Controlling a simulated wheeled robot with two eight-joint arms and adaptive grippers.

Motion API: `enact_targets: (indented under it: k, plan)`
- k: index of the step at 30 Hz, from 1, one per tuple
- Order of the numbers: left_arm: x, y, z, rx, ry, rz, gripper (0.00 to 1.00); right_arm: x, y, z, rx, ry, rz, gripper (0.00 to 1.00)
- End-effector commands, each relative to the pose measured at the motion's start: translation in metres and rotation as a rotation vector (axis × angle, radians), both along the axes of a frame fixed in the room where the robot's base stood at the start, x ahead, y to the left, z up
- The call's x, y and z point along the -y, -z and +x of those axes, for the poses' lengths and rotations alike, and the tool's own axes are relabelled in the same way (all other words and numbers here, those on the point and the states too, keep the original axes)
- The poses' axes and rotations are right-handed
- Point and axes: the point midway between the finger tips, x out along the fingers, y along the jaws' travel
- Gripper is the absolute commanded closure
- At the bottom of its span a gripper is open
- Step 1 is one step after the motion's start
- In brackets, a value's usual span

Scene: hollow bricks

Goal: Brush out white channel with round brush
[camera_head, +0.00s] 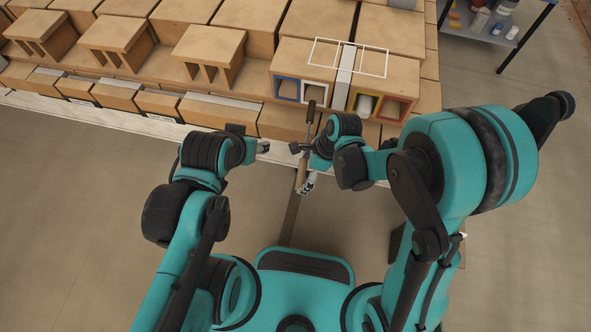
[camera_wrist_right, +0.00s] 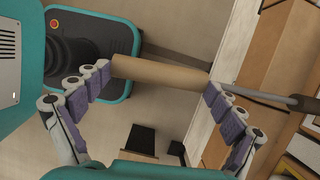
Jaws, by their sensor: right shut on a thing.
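The round brush has a tan handle (camera_wrist_right: 160,75), a thin grey rod and a dark head (camera_head: 311,106). My right gripper (camera_head: 303,168) is shut on the handle, with the head pointing toward the bricks. In the right wrist view the handle lies between the two padded fingers (camera_wrist_right: 158,92). The white channel (camera_head: 314,93) is a white-framed opening in the front of the right-hand hollow brick, beside a blue-framed one (camera_head: 287,89). The brush head is just below the white opening in the picture; whether it touches cannot be told. My left gripper (camera_head: 263,146) is left of the brush, its fingers unclear.
Yellow-framed (camera_head: 364,103) and red-framed (camera_head: 391,108) openings are right of a grey strip (camera_head: 344,75). A pale roll-like thing sits in the yellow one. More bricks (camera_head: 209,55) line the bench to the left. A shelf (camera_head: 490,22) with small items stands at upper right.

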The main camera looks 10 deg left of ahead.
Motion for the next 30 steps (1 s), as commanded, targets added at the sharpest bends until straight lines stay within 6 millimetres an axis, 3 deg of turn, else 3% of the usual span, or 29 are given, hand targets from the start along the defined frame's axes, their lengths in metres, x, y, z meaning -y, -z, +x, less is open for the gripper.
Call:
enact_targets:
  k: [15,30]
  plan:
    - [0.000,0.003,0.000,0.000,0.000,0.000,0.53,-0.001,0.000,0.000,0.000,0.000,0.000,0.29]
    - [0.000,0.006,0.000,0.000,0.000,0.000,0.53,-0.001,0.001,0.024,0.000,0.001,0.000,0.29]
